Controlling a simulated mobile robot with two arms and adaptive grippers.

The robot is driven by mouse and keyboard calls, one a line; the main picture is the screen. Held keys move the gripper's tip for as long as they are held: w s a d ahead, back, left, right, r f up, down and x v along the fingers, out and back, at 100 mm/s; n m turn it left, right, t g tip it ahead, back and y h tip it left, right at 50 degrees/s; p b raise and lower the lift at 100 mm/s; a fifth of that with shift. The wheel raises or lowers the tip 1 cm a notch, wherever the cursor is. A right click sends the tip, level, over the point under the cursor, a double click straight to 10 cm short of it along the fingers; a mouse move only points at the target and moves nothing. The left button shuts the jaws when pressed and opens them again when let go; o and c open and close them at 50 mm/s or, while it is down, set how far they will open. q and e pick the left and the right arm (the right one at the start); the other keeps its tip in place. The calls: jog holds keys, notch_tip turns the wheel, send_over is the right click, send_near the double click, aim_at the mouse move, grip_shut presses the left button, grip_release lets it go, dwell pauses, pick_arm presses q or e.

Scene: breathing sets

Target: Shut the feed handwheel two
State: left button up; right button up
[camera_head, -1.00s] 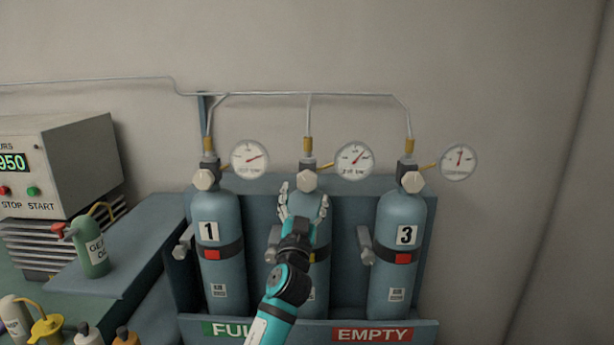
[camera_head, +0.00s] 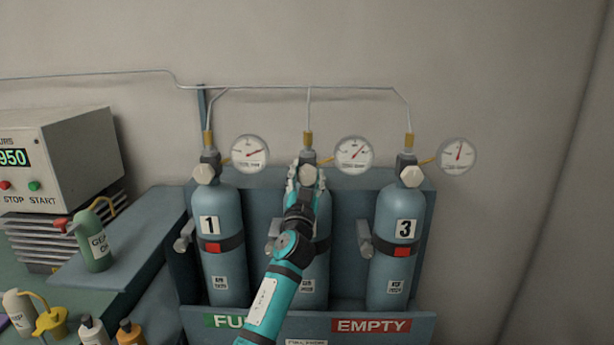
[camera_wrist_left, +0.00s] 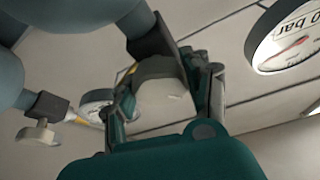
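Cylinder two (camera_head: 322,215) stands in the middle of the rack, largely behind my left arm, its number hidden. Its pale faceted feed handwheel (camera_head: 308,174) sits on the valve, below the brass fitting and pipe. My left gripper (camera_head: 306,180) reaches up from below, one finger on each side of this handwheel. In the left wrist view the handwheel (camera_wrist_left: 165,98) fills the space between the fingers (camera_wrist_left: 165,100), which appear shut on its sides. The gauge of cylinder two (camera_head: 354,155) is beside it on the right. My right gripper is not in view.
Cylinder one (camera_head: 219,265) and cylinder three (camera_head: 393,270) stand on either side, with their own handwheels and gauges. A thin pipe (camera_head: 350,88) runs above. A bench with bottles and a green dispenser (camera_head: 94,245) is at the left.

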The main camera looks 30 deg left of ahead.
pick_arm(q)
jog(key=c, duration=0.5)
jog(key=shift+o, duration=0.2)
jog(key=m+h+p, duration=0.1)
jog(key=m+p, duration=0.1)
jog(key=m+h+p, duration=0.1)
jog(key=m+p, duration=0.1)
jog(key=shift+r+m, duration=0.2)
jog(key=shift+m, duration=0.2)
jog(key=m+h+p, duration=0.2)
jog(key=m, duration=0.1)
jog(key=shift+f, duration=0.1)
jog(key=shift+f+m+p, duration=0.1)
jog(key=shift+m+p, duration=0.4)
jog(key=shift+p, duration=0.15)
